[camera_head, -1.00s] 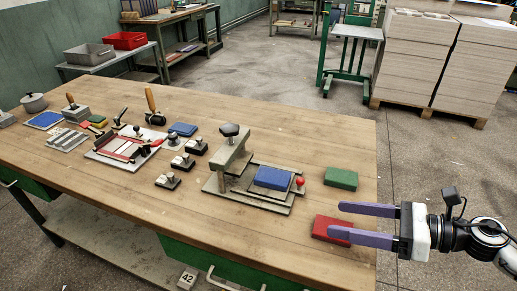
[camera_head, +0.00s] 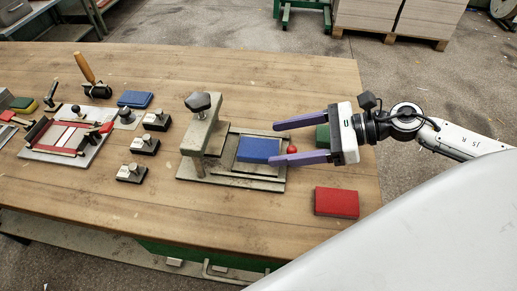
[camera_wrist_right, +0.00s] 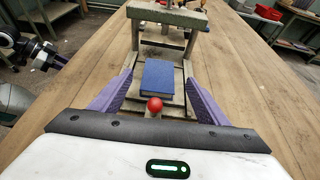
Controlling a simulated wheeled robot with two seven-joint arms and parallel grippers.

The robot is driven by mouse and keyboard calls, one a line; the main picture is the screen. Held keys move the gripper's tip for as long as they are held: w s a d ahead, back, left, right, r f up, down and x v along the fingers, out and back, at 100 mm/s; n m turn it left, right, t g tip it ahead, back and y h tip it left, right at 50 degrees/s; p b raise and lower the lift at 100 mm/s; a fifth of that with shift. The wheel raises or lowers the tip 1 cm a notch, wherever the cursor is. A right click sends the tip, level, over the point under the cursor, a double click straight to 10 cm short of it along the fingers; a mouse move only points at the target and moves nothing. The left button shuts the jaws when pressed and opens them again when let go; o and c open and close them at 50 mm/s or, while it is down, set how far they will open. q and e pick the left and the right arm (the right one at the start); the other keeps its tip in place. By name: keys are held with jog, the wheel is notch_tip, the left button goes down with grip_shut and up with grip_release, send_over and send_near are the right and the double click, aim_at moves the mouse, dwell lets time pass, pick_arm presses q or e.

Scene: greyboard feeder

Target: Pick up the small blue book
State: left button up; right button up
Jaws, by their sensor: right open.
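A small blue book (camera_head: 258,150) lies flat on the metal plate of a press-like fixture (camera_head: 272,186). In the right wrist view the book (camera_wrist_right: 159,77) is straight ahead. My right gripper (camera_head: 276,143) has its purple fingers spread and empty at the book's right end. In the right wrist view the fingertips (camera_wrist_right: 159,78) stand either side of the book, apart from it. The lower finger partly covers the book's right corner in the head view. What looks like my left gripper (camera_wrist_right: 45,58) shows at the left edge of the right wrist view, too small to read.
A red knob (camera_head: 292,150) stands beside the book, between my right fingers in the wrist view. A green book (camera_head: 322,137) is partly behind the gripper, and a red book (camera_head: 337,202) lies nearer. The fixture's upright (camera_head: 200,125) rises left of the book. Another blue book (camera_head: 135,99) lies farther left.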

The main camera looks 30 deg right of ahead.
aim_at(258, 148)
jog(key=shift+f+x, duration=0.1)
jog(key=shift+x, duration=1.15)
jog(key=shift+f+x, duration=0.15)
jog(key=shift+x, duration=1.15)
jog(key=shift+s, duration=0.15)
jog(key=c, duration=1.1)
